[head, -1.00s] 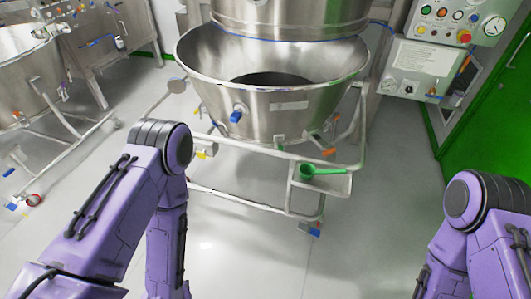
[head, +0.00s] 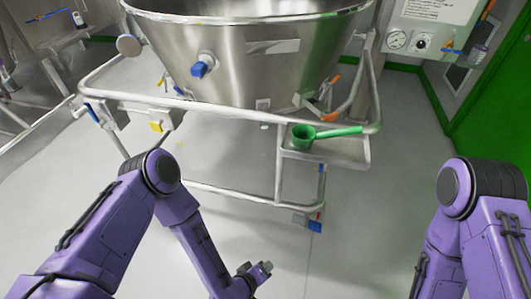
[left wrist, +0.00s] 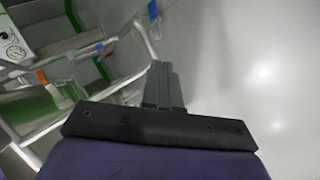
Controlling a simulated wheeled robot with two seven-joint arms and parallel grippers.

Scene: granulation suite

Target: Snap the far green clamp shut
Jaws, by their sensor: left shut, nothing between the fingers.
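I cannot make out a green clamp for certain in either view. The steel bowl (head: 250,65) stands in its tube frame, with an orange-handled fitting (head: 327,92) at its lower right. My left gripper (head: 262,268) is low in front of the frame, apart from it and below the side tray. In the left wrist view its fingers (left wrist: 163,85) are together and empty, with pale floor to the right. My right arm shows at the right edge of the head view, but its gripper is out of view.
A green scoop (head: 310,134) lies on the small side tray (head: 345,152) of the frame. A blue knob (head: 202,66) sticks out from the bowl. A control panel (head: 425,25) stands at the upper right. The floor in front is clear.

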